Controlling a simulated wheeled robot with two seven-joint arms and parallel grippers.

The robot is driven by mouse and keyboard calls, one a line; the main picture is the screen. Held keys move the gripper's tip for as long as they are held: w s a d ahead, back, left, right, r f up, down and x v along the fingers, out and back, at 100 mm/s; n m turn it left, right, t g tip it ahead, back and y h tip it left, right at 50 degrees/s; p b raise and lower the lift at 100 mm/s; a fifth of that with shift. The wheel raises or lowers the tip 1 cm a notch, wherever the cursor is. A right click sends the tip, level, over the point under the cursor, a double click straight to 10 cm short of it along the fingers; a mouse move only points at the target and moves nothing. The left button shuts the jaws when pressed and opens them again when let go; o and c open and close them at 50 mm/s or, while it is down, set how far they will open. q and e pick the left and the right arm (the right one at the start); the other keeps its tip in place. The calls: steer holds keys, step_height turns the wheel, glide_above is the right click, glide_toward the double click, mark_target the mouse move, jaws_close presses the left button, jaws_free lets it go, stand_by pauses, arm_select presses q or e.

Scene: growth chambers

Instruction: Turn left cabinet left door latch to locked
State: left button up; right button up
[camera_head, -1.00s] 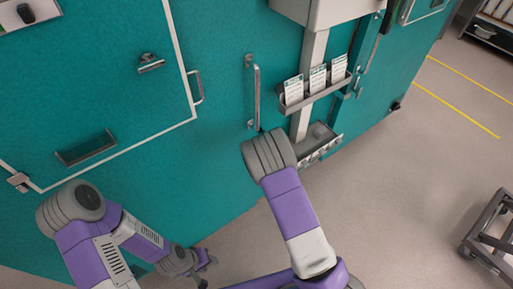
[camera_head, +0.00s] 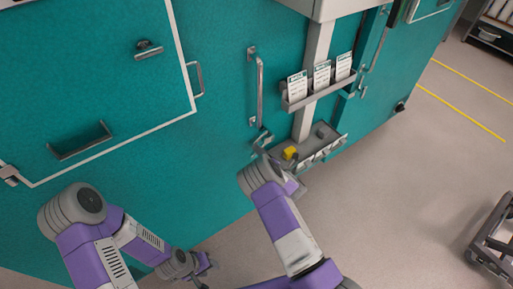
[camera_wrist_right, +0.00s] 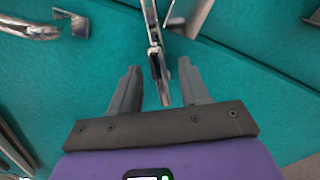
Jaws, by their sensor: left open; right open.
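The teal cabinet door (camera_head: 215,140) carries a vertical metal bar handle (camera_head: 260,90). My right gripper (camera_head: 262,140) is at the door face just below this handle. In the right wrist view the right gripper (camera_wrist_right: 160,75) is open, and a thin metal lever-like part (camera_wrist_right: 155,50) lies between its fingers, nearer the right one. I take it for the latch, but its locked or unlocked position is unclear. The lever is hard to make out in the head view. My left gripper (camera_head: 205,265) is open, low near the cabinet base, away from the handle.
A card rack (camera_head: 318,92) and a lower tray (camera_head: 325,150) with a yellow item (camera_head: 290,152) stand close right of my right gripper. A metal bar handle (camera_wrist_right: 30,28) shows in the wrist view. A cart (camera_head: 495,235) is at right; floor between is clear.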

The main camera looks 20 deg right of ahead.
steer(key=shift+x, duration=1.6)
steer(key=shift+c, duration=0.3)
jaws_close()
